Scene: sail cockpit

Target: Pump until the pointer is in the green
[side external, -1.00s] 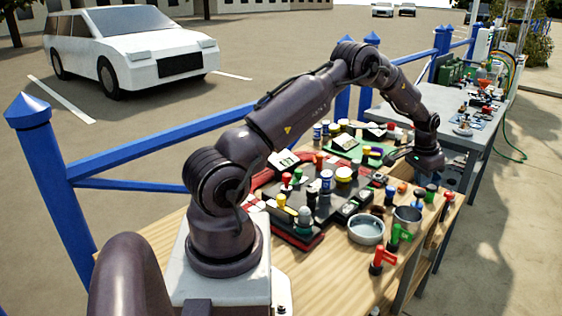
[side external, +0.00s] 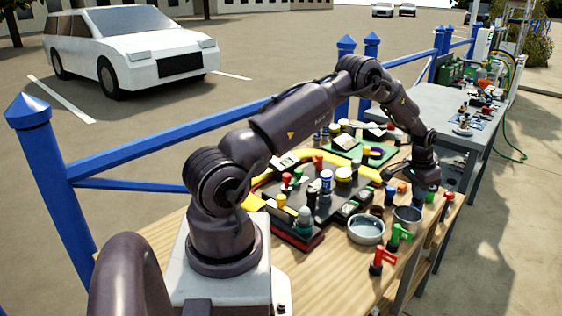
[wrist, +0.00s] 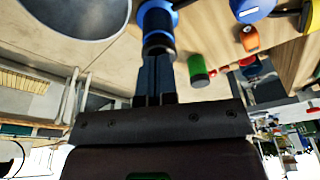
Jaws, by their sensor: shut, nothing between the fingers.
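My gripper (side external: 426,178) is low over the right end of the wooden bench in the side view. In the wrist view its two fingers (wrist: 156,75) are together and empty. Their tips are close to a blue and dark spool-shaped knob (wrist: 158,22); I cannot tell if they touch it. A curved yellow band (side external: 365,168) runs around a dark board (side external: 318,208) crowded with small coloured parts. I cannot make out a pump, a gauge pointer or a green zone with certainty.
A grey bowl (side external: 366,229) and a metal cup (side external: 408,218) stand near the front edge. Red (side external: 381,262) and green (side external: 398,236) handled parts stand beside them. A green cylinder (wrist: 198,70) and an orange part (wrist: 250,38) are close to my fingers. A blue railing (side external: 140,148) runs behind.

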